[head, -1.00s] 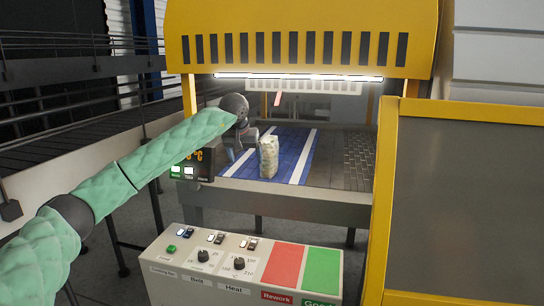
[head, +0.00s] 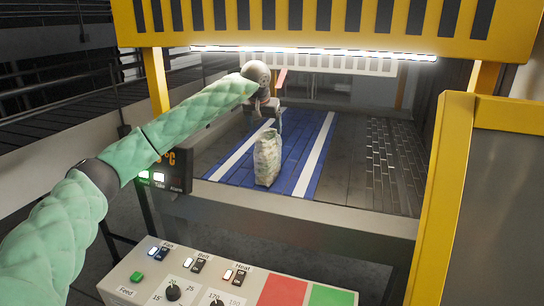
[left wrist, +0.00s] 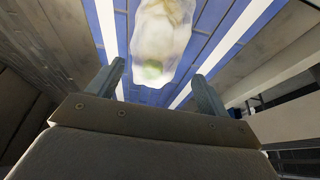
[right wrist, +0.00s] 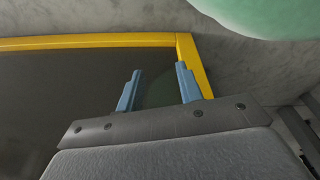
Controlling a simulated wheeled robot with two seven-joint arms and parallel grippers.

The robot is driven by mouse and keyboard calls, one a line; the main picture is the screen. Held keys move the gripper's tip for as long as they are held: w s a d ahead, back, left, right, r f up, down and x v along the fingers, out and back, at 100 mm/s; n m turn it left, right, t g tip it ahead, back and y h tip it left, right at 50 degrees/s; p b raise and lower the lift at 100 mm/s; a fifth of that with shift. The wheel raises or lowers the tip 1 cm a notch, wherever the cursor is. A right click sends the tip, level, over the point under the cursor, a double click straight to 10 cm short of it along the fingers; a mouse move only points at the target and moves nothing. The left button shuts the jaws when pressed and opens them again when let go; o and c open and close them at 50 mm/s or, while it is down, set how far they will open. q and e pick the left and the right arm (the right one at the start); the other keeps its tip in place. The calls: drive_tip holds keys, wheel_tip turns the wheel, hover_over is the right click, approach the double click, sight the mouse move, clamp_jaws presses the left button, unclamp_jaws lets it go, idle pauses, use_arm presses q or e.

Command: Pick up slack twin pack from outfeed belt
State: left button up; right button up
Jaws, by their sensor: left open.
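The slack twin pack (head: 268,158), a pale wrapped pack with green print, stands upright on the blue strip of the outfeed belt (head: 304,150). In the left wrist view the pack (left wrist: 162,35) looks blurred and translucent, ahead of the jaws. My left gripper (head: 272,115) is above and behind the pack in the head view. Its two fingers (left wrist: 158,75) are apart and nothing is held. My right gripper (right wrist: 159,70) shows only in its own wrist view, with fingers apart and empty, over a dark panel with a yellow frame.
A yellow hood (head: 300,22) with a lit strip hangs over the belt. A yellow-framed guard (head: 448,180) stands at right. A control panel (head: 200,285) with knobs and red and green pads is in front. The belt right of the pack is clear.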

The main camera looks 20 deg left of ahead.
sight(268, 135)
use_arm(q)
drive_tip(key=shift+w+d+f, duration=0.1)
drive_tip(key=shift+f, duration=0.7)
drive_tip(key=x, duration=0.4)
drive_tip(key=shift+d+b, duration=0.3)
drive_tip(key=shift+b, duration=0.1)
drive_tip(key=shift+w+f, duration=0.15)
drive_tip(key=shift+f, duration=0.45)
use_arm(e)
drive_tip(key=shift+w+a+r, duration=0.2)
drive_tip(key=shift+r, duration=0.25)
drive_tip(key=shift+w+a+r, duration=0.15)
drive_tip(key=shift+a+r, duration=0.05)
drive_tip(key=shift+r, duration=0.25)
use_arm(q)
drive_tip(key=c, duration=1.3)
clamp_jaws()
use_arm(e)
drive_tip(key=shift+w, duration=0.4)
